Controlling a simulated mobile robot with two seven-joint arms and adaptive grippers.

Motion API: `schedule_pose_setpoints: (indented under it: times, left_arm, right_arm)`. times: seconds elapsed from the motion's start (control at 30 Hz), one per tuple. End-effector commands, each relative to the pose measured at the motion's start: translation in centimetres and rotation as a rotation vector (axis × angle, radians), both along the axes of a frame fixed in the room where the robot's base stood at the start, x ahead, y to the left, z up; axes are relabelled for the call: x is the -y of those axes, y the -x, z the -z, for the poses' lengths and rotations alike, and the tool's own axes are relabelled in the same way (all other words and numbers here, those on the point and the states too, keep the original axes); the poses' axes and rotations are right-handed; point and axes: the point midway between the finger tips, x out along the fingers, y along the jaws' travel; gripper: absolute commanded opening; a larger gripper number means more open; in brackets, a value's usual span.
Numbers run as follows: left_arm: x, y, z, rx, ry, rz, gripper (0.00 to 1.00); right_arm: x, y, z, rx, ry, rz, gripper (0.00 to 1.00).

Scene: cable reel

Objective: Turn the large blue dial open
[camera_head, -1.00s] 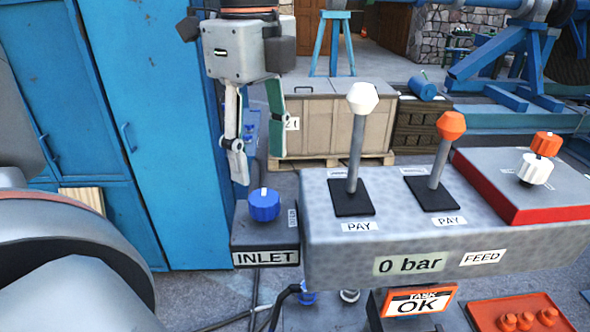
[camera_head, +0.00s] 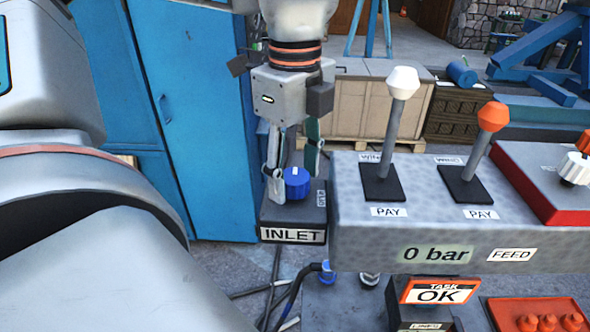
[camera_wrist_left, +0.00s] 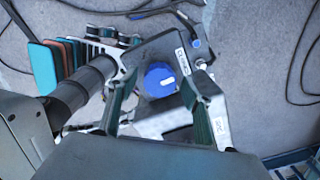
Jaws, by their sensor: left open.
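The large blue dial (camera_head: 297,184) sits on top of the dark INLET box (camera_head: 292,214), at the left end of the grey control console. It has a white mark on its top. My left gripper (camera_head: 293,188) points down over the dial with its fingers apart, one on each side of it. In the left wrist view the dial (camera_wrist_left: 160,79) shows between the two open fingers (camera_wrist_left: 157,100). I cannot tell whether either finger touches it. My right gripper is not in view.
Just right stands the grey console (camera_head: 420,225) with a white-knobbed lever (camera_head: 403,85), an orange-knobbed lever (camera_head: 492,118) and a red-edged box (camera_head: 545,185). A blue cabinet (camera_head: 190,110) stands to the left. A smaller blue knob (camera_head: 326,272) sits below the INLET box, near cables.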

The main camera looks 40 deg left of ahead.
Motion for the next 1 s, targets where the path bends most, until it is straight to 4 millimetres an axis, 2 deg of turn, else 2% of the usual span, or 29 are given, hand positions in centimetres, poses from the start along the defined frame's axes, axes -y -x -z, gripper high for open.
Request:
schedule_pose_setpoints:
  times: [0.03, 0.17, 0.2, 0.67, 0.87, 1.0]
  left_arm:
    - [0.0, 0.0, 0.0, 0.000, 0.000, 0.000, 0.50]
    - [0.0, 0.0, 0.0, 0.000, 0.000, 0.000, 0.16]
    - [0.0, 0.0, 0.0, 0.000, 0.000, 0.000, 0.11]
    - [0.0, 0.0, 0.2, 0.004, -0.001, 0.077, 0.11]
    - [0.0, -0.1, 0.3, 0.004, -0.003, 0.216, 0.11]
    - [0.0, -0.1, 0.3, 0.003, -0.002, 0.343, 0.11]
  right_arm:
    - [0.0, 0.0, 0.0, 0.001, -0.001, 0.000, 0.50]
    - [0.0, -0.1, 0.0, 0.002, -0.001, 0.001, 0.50]
    - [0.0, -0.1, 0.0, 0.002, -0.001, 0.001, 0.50]
    - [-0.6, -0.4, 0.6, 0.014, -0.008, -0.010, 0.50]
    - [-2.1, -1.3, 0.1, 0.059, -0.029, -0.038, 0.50]
    - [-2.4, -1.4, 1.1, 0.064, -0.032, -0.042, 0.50]
